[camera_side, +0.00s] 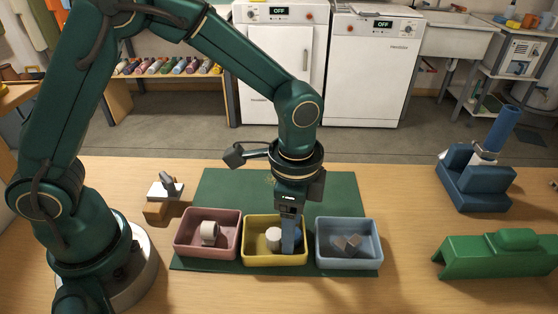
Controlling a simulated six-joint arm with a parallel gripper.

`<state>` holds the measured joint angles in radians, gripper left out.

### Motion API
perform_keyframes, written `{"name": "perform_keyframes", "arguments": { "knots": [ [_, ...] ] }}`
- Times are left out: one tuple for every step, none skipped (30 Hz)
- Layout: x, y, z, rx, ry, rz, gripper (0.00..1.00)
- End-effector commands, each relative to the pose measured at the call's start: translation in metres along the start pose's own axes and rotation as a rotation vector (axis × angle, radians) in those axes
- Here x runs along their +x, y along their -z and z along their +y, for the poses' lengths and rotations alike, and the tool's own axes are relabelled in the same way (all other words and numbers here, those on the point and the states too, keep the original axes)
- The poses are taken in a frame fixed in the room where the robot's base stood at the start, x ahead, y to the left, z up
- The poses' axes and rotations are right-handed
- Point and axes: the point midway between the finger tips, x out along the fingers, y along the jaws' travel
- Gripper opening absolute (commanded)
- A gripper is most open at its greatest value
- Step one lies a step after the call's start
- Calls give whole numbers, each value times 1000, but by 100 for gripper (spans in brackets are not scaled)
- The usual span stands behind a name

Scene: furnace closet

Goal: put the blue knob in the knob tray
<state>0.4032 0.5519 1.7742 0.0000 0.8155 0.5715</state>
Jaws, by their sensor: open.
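A rounded blue piece, which looks like the blue knob (298,238), shows in the yellow tray (262,260), partly hidden by my gripper. A pale round knob-like piece (273,236) sits beside it, to the left, in the same tray. This yellow tray appears to be the knob tray, though I see no label. My gripper (289,246) points down into the right part of the yellow tray, its jaws open. Its fingers overlap in this view, so I cannot tell whether they touch the blue piece.
A pink tray (183,250) with a white ring-like piece stands left, and a light blue tray (348,264) with grey fittings right, both close by. A green mat (340,190) lies underneath. A blue vise-like block (475,185) and a green block (497,262) stand right.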

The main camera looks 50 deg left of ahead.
Motion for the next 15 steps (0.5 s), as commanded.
{"name": "perform_keyframes", "arguments": {
  "knots": [
    [-9, 1, -1, 0, 4, 7, 65],
    [-15, 1, -1, 0, 5, 7, 65],
    [-24, 1, -1, 0, 5, 8, 65],
    [-30, 2, -1, 0, 6, 9, 65],
    [-37, 2, -1, 0, 6, 9, 65],
    [-46, 2, -1, 0, 5, 9, 65],
    [-52, 1, -1, 1, 5, 8, 65],
    [-59, 1, -1, 1, 5, 8, 65],
    [-67, 2, -1, 1, 5, 8, 65],
    [-73, 1, -1, 1, 4, 7, 65],
    [-78, 1, -1, 1, 4, 7, 65],
    [-85, 1, 0, 1, 4, 7, 65],
    [-89, 1, -1, 1, 3, 6, 65],
    [-93, 1, 0, 1, 3, 5, 65],
    [-98, 1, 0, 1, 2, 4, 65]
  ]
}}
